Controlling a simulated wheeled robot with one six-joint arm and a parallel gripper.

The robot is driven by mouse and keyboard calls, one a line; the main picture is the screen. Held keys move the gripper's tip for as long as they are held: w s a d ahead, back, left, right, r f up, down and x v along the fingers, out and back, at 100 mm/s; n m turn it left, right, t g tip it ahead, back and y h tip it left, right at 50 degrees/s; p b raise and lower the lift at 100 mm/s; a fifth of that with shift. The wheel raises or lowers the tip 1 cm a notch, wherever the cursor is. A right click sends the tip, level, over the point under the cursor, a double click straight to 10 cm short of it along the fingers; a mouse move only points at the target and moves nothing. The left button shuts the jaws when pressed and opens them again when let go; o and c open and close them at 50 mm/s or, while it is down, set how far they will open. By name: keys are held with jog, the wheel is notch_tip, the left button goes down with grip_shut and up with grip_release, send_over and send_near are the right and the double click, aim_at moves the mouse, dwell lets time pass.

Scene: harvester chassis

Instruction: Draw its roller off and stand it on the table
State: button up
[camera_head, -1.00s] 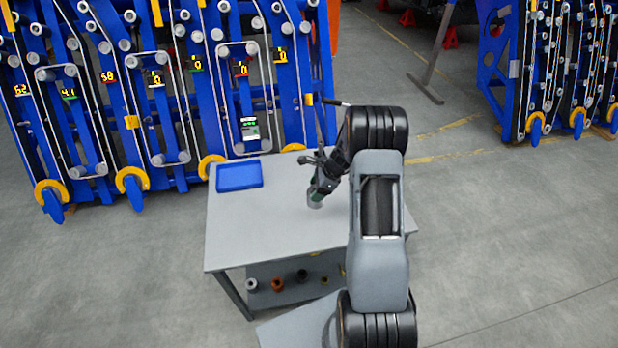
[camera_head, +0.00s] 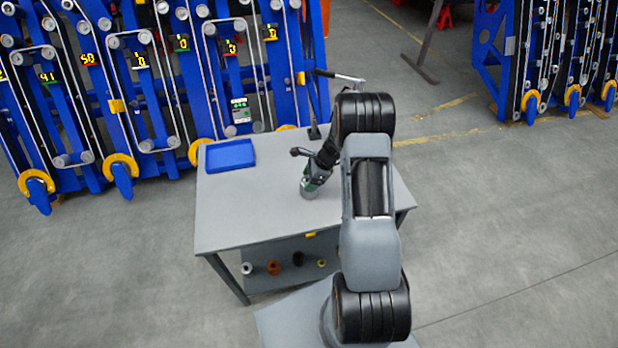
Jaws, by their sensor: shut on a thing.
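My gripper (camera_head: 314,179) is over the middle right of the grey table (camera_head: 236,222), pointing down and left. It is shut on a short grey cylinder with a green band, which looks like the roller (camera_head: 308,191). The roller is close to the tabletop; I cannot tell whether it touches. The jaws are small and partly hidden by my wrist. A dark upright stand (camera_head: 314,131) with a thin horizontal bar (camera_head: 345,77) on top rises at the table's back edge, behind my gripper. No roller is visible on the bar, though my arm hides part of this area.
A blue tray (camera_head: 230,154) lies at the table's back left. Blue frames (camera_head: 150,90) with belts and number plates stand behind the table. The left and front of the tabletop are clear.

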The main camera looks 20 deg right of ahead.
jog(key=shift+f, duration=0.3)
jog(key=o, duration=1.4)
jog(key=shift+c, duration=0.2)
jog(key=b+v, duration=0.2)
jog(key=v, duration=1.2)
jog(key=shift+f, duration=0.1)
